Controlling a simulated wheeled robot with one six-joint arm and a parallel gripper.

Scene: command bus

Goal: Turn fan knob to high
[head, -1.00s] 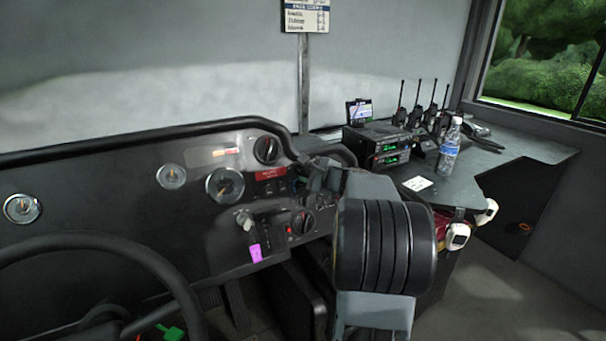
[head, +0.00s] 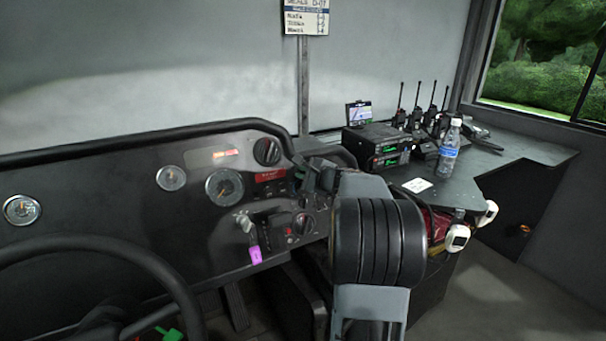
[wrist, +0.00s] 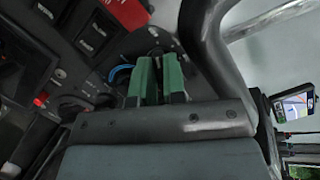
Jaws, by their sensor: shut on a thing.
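My gripper (head: 318,180) is at the right end of the dashboard (head: 120,205), its fingertips against the panel. In the wrist view its two green fingers (wrist: 158,72) are close together, shut on a small dark knob (wrist: 154,50), which I take to be the fan knob. The fingers hide most of it, so its pointer and setting cannot be read. A blue arc (wrist: 120,74) marks the panel just left of the fingers. Other dials in the head view are a large black knob (head: 267,151) and a lower knob (head: 304,223) beside a small red light.
A curved dark rail (wrist: 212,55) runs close to the right of my fingers. The steering wheel (head: 110,250) is at lower left. A side table (head: 490,175) holds radios (head: 385,145) and a water bottle (head: 449,148).

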